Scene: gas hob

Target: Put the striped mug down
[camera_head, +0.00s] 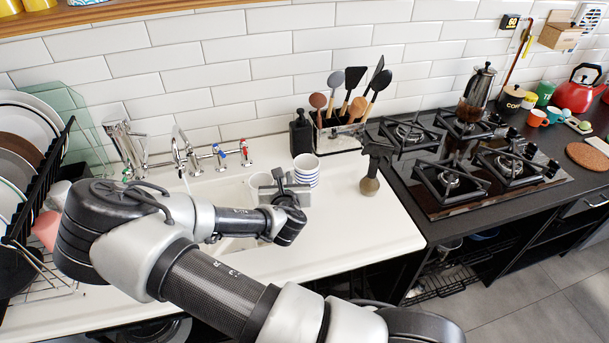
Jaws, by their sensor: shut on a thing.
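The striped mug (307,172) is white with blue bands and shows upright just right of the sink, over the white counter. My gripper (284,188) is beside its left side, above the right end of the sink, and is shut on the mug. The fingers and the gripper body hide part of the mug's lower left side. I cannot tell whether the mug's base touches the counter.
The sink (228,243) lies under my arm, with taps (220,158) behind. A utensil holder (338,136), a black soap bottle (301,134) and a dark-topped brown object (370,183) stand nearby. The counter's front right is clear. The gas hob (465,165) is right.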

